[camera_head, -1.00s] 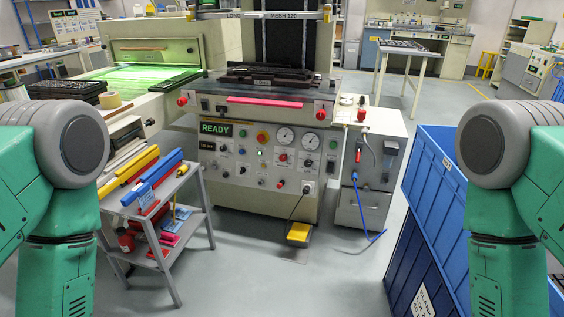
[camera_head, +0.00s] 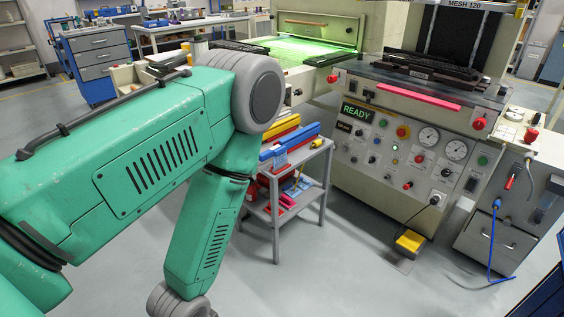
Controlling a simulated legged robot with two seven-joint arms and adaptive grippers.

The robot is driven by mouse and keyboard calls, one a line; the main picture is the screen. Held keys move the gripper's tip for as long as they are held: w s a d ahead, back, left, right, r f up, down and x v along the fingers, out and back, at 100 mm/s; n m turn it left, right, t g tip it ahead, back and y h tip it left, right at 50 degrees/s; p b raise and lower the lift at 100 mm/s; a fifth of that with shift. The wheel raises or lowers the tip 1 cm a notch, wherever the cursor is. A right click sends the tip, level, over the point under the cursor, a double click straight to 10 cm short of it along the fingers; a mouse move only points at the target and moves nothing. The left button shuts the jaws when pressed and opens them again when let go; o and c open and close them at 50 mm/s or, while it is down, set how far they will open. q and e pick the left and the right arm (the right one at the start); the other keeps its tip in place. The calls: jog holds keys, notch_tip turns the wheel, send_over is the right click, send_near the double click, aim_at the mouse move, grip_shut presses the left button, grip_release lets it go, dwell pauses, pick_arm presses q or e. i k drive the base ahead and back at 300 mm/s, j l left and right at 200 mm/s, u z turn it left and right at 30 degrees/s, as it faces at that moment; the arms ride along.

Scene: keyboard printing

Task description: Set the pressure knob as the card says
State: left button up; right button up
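The printing machine's control panel (camera_head: 390,150) stands right of centre, with a lit READY display (camera_head: 357,112). It carries two round gauges, the left gauge (camera_head: 428,137) and the right gauge (camera_head: 456,150), with several small knobs and buttons around and below them. I cannot tell which is the pressure knob; the lettering is too small. A MESH 120 label (camera_head: 465,4) shows at the top edge; I cannot make out a card with a pressure setting. My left arm fills the left side, but its gripper is out of view. My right gripper is out of view.
A grey cart (camera_head: 328,150) with coloured squeegees stands between my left arm and the machine. A yellow foot pedal (camera_head: 410,241) lies on the floor before the panel. A blue hose (camera_head: 492,245) hangs from the side cabinet.

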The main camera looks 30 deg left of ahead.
aim_at(418, 160)
jog(key=i+j+z, duration=0.35)
jog(key=i, duration=0.3)
jog(key=i+j+z, duration=0.35)
jog(key=i+j, duration=0.25)
jog(key=i+j+z, duration=0.35)
jog(key=i+j, duration=0.15)
jog(key=j, duration=0.35)
